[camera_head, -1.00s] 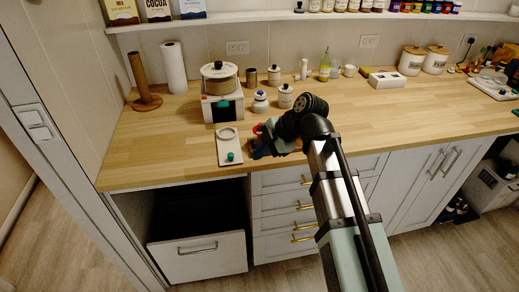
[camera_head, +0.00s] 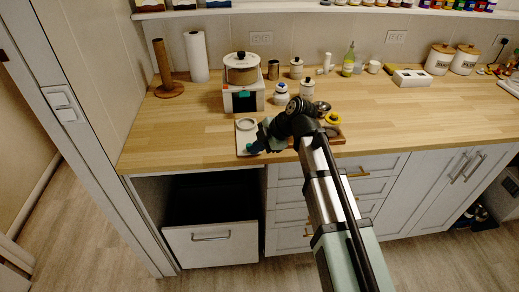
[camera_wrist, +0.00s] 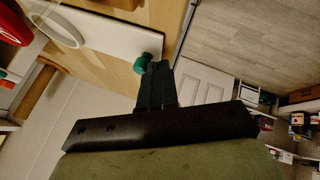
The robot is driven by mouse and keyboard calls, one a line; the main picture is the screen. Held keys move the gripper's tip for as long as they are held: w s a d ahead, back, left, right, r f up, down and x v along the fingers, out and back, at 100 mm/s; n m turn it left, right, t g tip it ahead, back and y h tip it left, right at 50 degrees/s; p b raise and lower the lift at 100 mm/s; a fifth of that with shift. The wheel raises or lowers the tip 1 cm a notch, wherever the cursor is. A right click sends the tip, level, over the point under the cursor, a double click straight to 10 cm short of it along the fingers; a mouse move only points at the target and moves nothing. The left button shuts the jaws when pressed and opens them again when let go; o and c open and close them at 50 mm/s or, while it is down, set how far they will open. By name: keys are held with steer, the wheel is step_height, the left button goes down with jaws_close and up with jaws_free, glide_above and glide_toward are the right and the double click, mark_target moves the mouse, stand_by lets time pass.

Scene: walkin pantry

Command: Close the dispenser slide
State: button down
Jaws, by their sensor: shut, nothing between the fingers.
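The dispenser (camera_head: 243,101) is a white box with a dark front opening and teal piece, topped by a lidded round container. Its slide (camera_head: 241,138), a pale plate with a ring, extends from the dispenser's front toward the counter edge. The slide (camera_wrist: 108,31) also shows in the wrist view, with its ring (camera_wrist: 68,38) and green knob (camera_wrist: 143,63) near the end. My gripper (camera_wrist: 158,68) is shut and empty, its fingertips right beside the knob; I cannot tell if they touch. In the head view my gripper (camera_head: 257,146) partly covers the slide's front end.
Jars and a paper towel roll (camera_head: 196,57) stand behind. A yellow ring (camera_head: 333,118) and a metal bowl (camera_head: 322,107) are right of my wrist. A red object (camera_wrist: 14,26) lies near the slide's ring. Below, a drawer (camera_head: 212,244) stands open.

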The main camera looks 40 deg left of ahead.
mark_target(247, 139)
steer(key=w+a, duration=0.5)
steer(key=shift+w+a, duration=0.3)
steer(key=shift+s+d, duration=0.1)
